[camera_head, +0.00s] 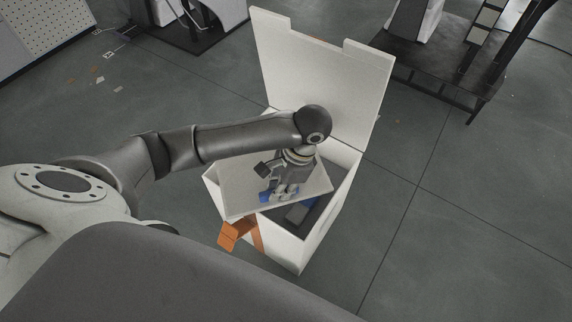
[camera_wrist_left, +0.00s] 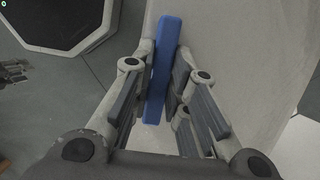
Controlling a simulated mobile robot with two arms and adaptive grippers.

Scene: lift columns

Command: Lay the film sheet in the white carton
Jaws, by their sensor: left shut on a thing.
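The white carton (camera_head: 290,253) stands on the floor with its tall lid (camera_head: 320,70) swung up at the back. A flat, pale grey sheet (camera_head: 239,187), which I take to be the film sheet, is over the left and middle part of the carton's opening, slightly tilted. I cannot tell whether it touches the rim. My left gripper (camera_head: 277,191) is above it, shut on a blue bar (camera_wrist_left: 164,55) that appears to be the sheet's grip. In the left wrist view the pale sheet (camera_wrist_left: 235,50) spreads to the right of the bar. My right gripper is out of view.
The carton's dark inside shows at the right, with a blue item (camera_head: 298,212) in it. An orange piece (camera_head: 236,232) sits at the carton's front left. A dark bench (camera_head: 440,75) stands behind at the right. The floor right of the carton is clear.

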